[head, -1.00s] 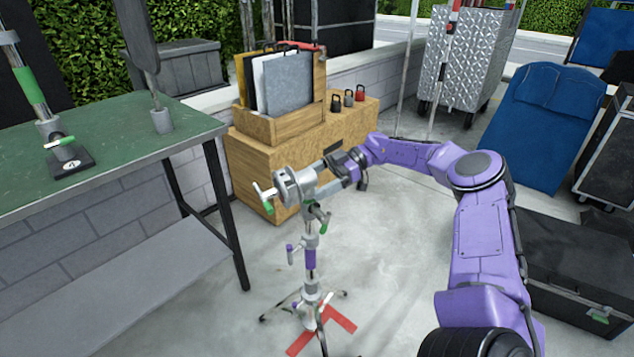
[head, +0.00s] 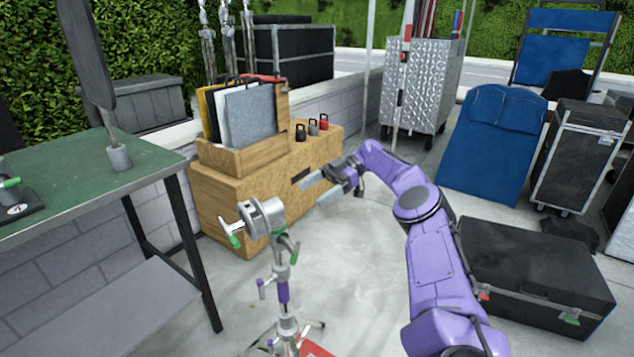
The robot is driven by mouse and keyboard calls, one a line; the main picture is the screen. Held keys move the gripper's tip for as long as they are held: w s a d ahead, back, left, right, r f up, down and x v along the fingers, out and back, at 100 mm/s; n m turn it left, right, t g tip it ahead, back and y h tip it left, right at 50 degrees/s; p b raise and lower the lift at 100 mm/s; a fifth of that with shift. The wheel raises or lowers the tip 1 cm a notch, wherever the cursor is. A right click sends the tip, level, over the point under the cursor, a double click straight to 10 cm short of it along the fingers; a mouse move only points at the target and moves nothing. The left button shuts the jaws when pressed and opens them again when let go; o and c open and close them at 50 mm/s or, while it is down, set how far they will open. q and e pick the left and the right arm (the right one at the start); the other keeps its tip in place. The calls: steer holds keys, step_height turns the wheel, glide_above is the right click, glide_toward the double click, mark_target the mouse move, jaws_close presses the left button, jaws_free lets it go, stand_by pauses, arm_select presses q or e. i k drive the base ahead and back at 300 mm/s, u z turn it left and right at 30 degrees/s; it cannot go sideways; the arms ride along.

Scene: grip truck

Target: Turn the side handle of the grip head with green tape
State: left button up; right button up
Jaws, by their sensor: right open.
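The grip head (head: 264,213) is a grey metal disc head on top of an upright stand (head: 283,290) with purple tape. A T-shaped handle (head: 232,232) with green tape on its lower end sticks out from its left side. Another green-taped handle (head: 293,249) is just below the head on the right. My right gripper (head: 318,190) is open and empty, up and to the right of the grip head, with a visible gap between them. Its fingers point left. My left gripper is not in view.
A green-topped table (head: 80,190) stands at the left, with a green-taped piece (head: 10,184) at its edge. A wooden box (head: 225,200) is behind the stand. A black case (head: 535,265) lies at the right. The floor between stand and case is clear.

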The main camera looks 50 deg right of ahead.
mark_target(293, 248)
steer(key=k, duration=1)
